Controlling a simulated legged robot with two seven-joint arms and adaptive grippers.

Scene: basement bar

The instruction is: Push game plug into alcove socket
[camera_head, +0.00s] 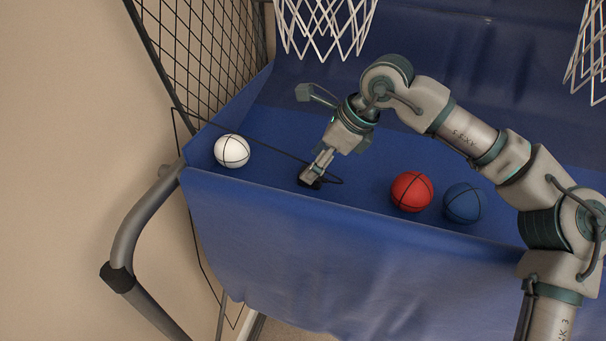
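My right arm comes in from the right, and its gripper (312,177) points down over the blue game bed. Its fingers look closed together. A thin black cord (265,151) rises from the floor at the left, crosses the bed and loops into the fingertips. The game plug appears to be the small dark piece at the fingertips (310,183), mostly covered by the fingers. No alcove socket shows. My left gripper is not in view.
A white ball (232,151), a red ball (411,191) and a blue ball (463,203) rest on the blue fabric (290,225) of the basketball game. A grey tube frame (140,223), black side netting (207,50) and a white hoop net (325,25) surround it. Beige wall fills the left.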

